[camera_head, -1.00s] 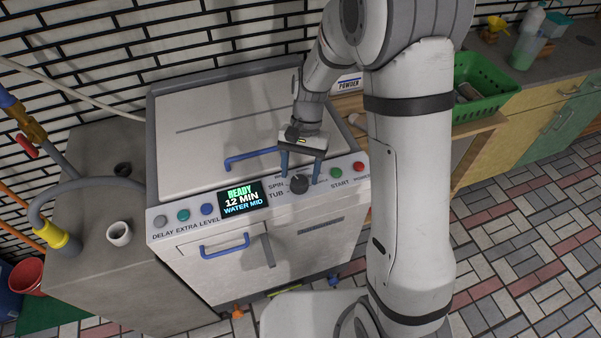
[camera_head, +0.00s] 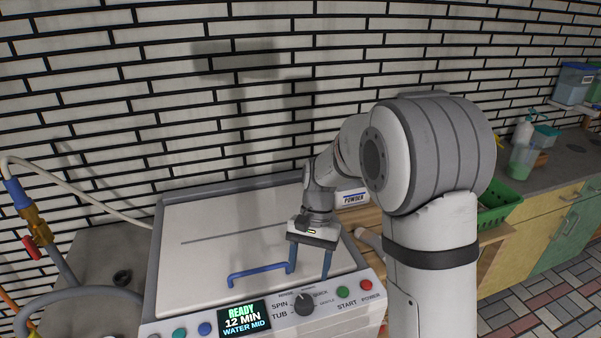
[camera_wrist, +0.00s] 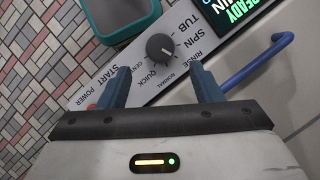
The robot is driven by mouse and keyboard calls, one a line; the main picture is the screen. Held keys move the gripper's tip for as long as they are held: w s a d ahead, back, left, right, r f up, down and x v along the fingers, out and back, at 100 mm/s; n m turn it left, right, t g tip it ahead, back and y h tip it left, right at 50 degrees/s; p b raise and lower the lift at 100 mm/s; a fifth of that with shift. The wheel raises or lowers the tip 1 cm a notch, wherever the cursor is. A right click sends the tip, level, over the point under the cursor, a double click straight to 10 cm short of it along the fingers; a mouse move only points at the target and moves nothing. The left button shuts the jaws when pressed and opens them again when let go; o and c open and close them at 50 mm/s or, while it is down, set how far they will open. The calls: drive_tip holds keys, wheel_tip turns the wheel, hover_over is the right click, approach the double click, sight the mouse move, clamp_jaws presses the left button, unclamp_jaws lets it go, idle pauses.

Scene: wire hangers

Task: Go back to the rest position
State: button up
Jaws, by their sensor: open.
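My gripper (camera_head: 309,262) is open and empty, with its two blue fingers apart above the washing machine's top near the control panel. In the wrist view my gripper (camera_wrist: 158,85) points toward the panel, with the round dark dial (camera_wrist: 160,47) beyond the gap between the fingers. The dial also shows in the head view (camera_head: 304,304), apart from the fingers. The washing machine (camera_head: 200,225) is white with a grey rim. Its display (camera_head: 244,318) reads READY, 12 MIN, WATER MID.
A blue lid handle (camera_head: 258,274) is close to my left finger. A powder box (camera_head: 352,197) stands behind my arm. A hose with a red valve (camera_head: 32,245) is at left. The brick wall is behind.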

drive_tip(key=s+d+r+n+t, duration=0.2)
drive_tip(key=s+d+r, duration=0.3)
drive_tip(key=s, duration=0.3)
drive_tip(key=s+d+r+n+t+h, duration=0.1)
drive_tip(key=s+d+r+t, duration=0.4)
drive_tip(key=s, duration=0.3)
drive_tip(key=shift+d+n, duration=0.4)
drive_tip(key=shift+d, duration=0.5)
